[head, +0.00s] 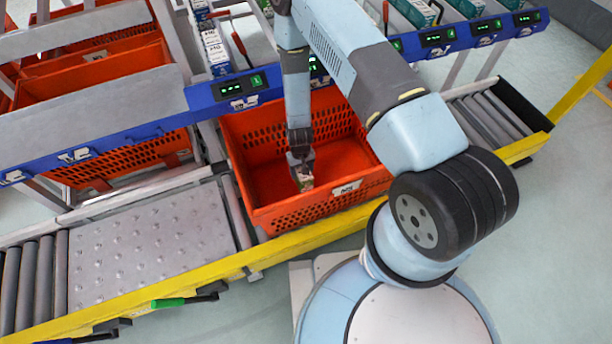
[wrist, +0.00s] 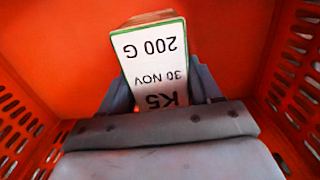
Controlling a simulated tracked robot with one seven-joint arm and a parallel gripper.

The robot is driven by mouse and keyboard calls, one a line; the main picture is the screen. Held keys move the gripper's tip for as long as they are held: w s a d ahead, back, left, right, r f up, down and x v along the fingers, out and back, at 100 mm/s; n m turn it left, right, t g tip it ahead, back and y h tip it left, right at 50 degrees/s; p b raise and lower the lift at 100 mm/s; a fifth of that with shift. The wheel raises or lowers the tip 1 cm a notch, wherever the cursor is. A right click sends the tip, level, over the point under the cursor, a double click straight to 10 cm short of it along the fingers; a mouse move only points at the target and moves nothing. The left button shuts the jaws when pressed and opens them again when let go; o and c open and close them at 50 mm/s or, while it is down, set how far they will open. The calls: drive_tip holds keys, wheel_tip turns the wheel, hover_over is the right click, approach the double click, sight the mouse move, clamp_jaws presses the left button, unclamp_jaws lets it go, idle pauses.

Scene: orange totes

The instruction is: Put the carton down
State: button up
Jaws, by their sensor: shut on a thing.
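The carton (wrist: 152,60) is a small box with a white, green-edged label reading "200 G", "30 NOV" and "K5", upside down in the wrist view. My gripper (wrist: 160,95) is shut on it, with a finger on each side. In the head view the carton (head: 306,183) hangs below my gripper (head: 302,164), inside an orange tote (head: 262,190). The tote's red-orange floor and slotted walls surround the carton in the wrist view. I cannot tell whether the carton touches the floor. My gripper hides its lower part in the wrist view.
The tote stands on a conveyor with a yellow rail (head: 190,275). A blue rail with green displays (head: 240,90) runs behind and above it. More orange totes (head: 110,100) stand at left. Rollers (head: 490,118) lie at right. The tote floor around the carton looks empty.

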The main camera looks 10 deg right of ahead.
drive_tip(key=shift+f, duration=2.05)
drive_tip(key=shift+f, duration=0.25)
drive_tip(key=o, duration=1.2)
